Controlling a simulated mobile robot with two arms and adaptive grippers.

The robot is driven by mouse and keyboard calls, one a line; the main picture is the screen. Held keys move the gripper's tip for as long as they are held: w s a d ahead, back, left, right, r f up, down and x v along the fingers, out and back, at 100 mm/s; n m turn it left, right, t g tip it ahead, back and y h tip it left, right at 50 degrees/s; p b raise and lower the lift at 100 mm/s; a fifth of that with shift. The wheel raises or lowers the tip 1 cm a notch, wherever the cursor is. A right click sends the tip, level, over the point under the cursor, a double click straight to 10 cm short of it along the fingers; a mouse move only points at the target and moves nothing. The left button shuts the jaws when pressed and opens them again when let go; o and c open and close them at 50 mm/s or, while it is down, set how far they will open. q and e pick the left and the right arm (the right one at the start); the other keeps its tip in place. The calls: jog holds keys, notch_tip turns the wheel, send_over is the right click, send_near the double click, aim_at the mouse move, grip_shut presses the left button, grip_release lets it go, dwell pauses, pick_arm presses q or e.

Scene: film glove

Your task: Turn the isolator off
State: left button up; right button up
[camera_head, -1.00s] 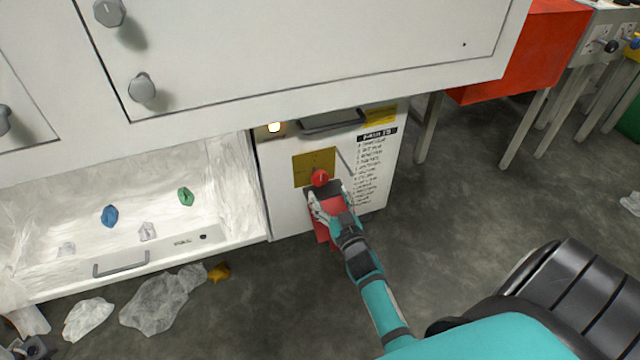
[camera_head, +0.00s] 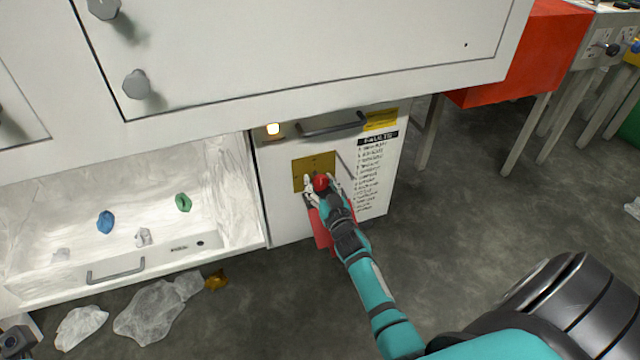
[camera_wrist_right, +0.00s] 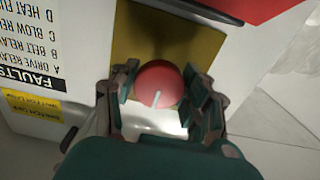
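The isolator is a red round knob (camera_head: 320,182) on a yellow plate (camera_head: 302,174) on the white cabinet front. In the right wrist view the knob (camera_wrist_right: 159,84) shows a pale pointer line running toward the picture's bottom. My right gripper (camera_head: 322,184) is at the knob, one finger on each side. In the wrist view the gripper (camera_wrist_right: 160,92) is open around the knob, with narrow gaps that leave contact unclear. A red panel (camera_head: 320,230) lies below, partly hidden by my arm.
A lit lamp (camera_head: 273,129) and a dark handle (camera_head: 332,124) sit above the plate. A printed fault list (camera_head: 371,170) is at its right. An open, plastic-lined bay (camera_head: 230,190) is at the left. Plastic scraps (camera_head: 150,312) lie on the floor.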

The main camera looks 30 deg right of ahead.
jog(key=c, duration=0.6)
jog(key=shift+n, duration=0.4)
jog(key=n, duration=0.2)
jog(key=shift+n+p, duration=0.3)
jog(key=shift+n, duration=0.1)
jog(key=n, duration=0.3)
jog(key=shift+n, duration=0.4)
jog(key=n, duration=0.5)
jog(key=shift+d+b, duration=0.1)
jog(key=shift+b, duration=0.2)
jog(key=n+b, duration=0.1)
jog(key=n, duration=0.4)
jog(key=shift+r+n, duration=0.1)
jog(key=shift+n, duration=0.4)
